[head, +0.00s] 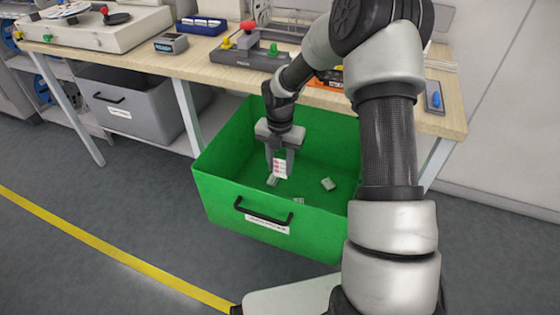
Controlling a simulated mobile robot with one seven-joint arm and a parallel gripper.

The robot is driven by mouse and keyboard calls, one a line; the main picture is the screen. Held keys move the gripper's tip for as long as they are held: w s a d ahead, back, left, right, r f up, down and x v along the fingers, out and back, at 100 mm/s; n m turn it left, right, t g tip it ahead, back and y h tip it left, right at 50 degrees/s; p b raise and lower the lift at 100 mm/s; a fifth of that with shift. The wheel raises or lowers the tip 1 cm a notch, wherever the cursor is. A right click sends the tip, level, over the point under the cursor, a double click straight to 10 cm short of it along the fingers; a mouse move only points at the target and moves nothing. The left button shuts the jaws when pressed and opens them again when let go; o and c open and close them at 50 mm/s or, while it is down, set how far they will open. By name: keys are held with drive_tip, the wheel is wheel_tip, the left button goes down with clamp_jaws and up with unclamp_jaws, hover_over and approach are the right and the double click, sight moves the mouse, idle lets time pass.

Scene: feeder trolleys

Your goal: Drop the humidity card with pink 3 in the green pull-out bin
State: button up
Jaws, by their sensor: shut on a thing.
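My gripper (280,160) points down inside the opening of the green pull-out bin (225,195). It is shut on a small white card with pink marks, the humidity card (280,169). The number on the card is too small to read. The card hangs upright between the fingers, above the bin floor as far as I can tell. The bin is pulled out from under the bench, with a black handle and a white label on its front. My arm hides the bin's right side.
Several small grey-white pieces, one of them a pale piece (328,184), lie on the bin floor. A grey bin (135,110) sits under the bench at left. The wooden bench (215,75) behind carries fixtures and a blue tray (201,26). A yellow line (100,245) crosses the open floor.

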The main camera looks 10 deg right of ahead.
drive_tip(key=shift+f, duration=0.1)
drive_tip(key=o, duration=1.1)
wheel_tip(320, 180, up, 8)
drive_tip(key=p, duration=0.7)
